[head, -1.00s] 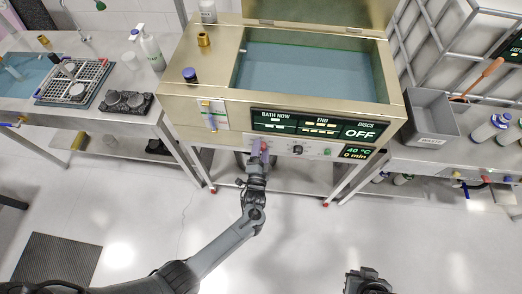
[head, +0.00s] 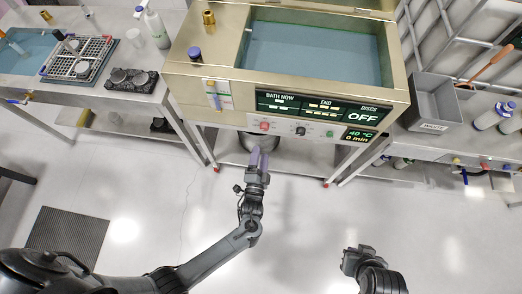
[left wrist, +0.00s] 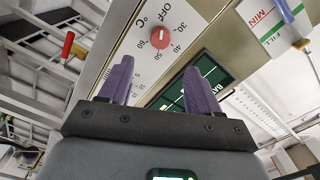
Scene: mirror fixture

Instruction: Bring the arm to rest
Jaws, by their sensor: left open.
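My left gripper (head: 259,160) is in front of the water bath's front panel, just below a red knob (head: 264,126), and apart from it. In the left wrist view its two purple fingers (left wrist: 158,85) are spread with nothing between them. The red knob (left wrist: 160,38) shows beyond the fingers, with a dial marked OFF and 30, 40, 50, 60 °C. My right gripper (head: 358,258) hangs over the floor at the lower right; its fingers are too unclear to judge.
The bath (head: 215,60) has an open lid, blue water and a display reading OFF, 40 °C, 0 min. A bench with a rack (head: 82,60) stands left. A grey bin (head: 432,104) and bottles stand right. The floor (head: 300,215) in front is clear.

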